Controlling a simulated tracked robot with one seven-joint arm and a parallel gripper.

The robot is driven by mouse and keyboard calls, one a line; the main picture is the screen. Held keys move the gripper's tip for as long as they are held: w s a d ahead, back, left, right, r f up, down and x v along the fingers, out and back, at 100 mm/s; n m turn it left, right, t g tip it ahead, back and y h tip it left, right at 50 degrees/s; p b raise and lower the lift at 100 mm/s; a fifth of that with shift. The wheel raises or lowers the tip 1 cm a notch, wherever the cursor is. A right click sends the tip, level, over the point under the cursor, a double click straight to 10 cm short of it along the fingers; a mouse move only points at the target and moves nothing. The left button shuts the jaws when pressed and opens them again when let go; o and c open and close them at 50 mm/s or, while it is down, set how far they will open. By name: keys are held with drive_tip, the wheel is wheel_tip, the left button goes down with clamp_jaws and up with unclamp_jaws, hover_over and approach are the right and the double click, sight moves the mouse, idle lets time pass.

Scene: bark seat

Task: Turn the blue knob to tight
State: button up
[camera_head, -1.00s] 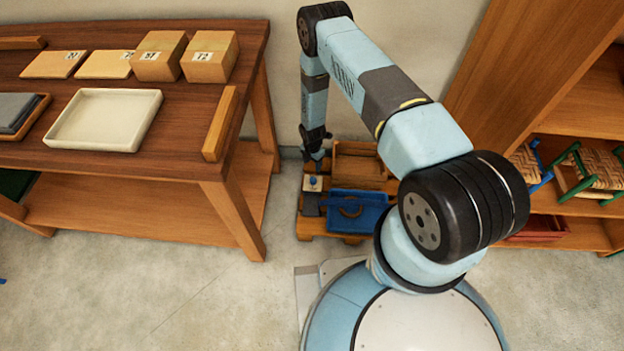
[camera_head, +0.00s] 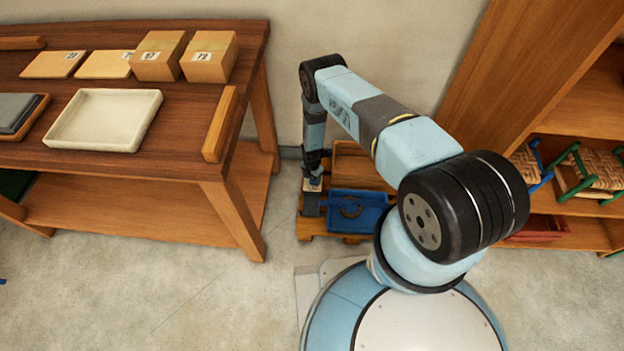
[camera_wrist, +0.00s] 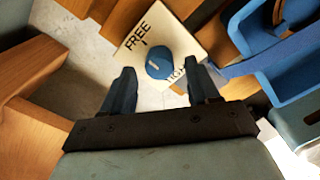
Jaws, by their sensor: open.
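The blue knob (camera_wrist: 159,63) sits on a pale plate (camera_wrist: 183,42) in the wrist view. "FREE" is printed on the plate at the knob's upper left, and a second word at its lower right is partly covered. A short white mark shows on the knob's top, left of its middle. My gripper (camera_wrist: 159,70) is open, one finger on each side of the knob with gaps, so it does not hold the knob. In the head view my gripper (camera_head: 313,182) is pointed down over the plate and hides the knob.
A blue tray (camera_head: 357,212) sits right of the plate on a low wooden bench (camera_head: 352,160). The wooden worktable (camera_head: 180,170) stands to the left, and shelves (camera_head: 575,210) with small woven stools stand at the right. Orange wooden parts flank the plate in the wrist view.

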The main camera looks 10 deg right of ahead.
drive_tip(key=shift+f, duration=0.45)
drive_tip(key=shift+c, duration=0.3)
drive_tip(key=c, duration=1)
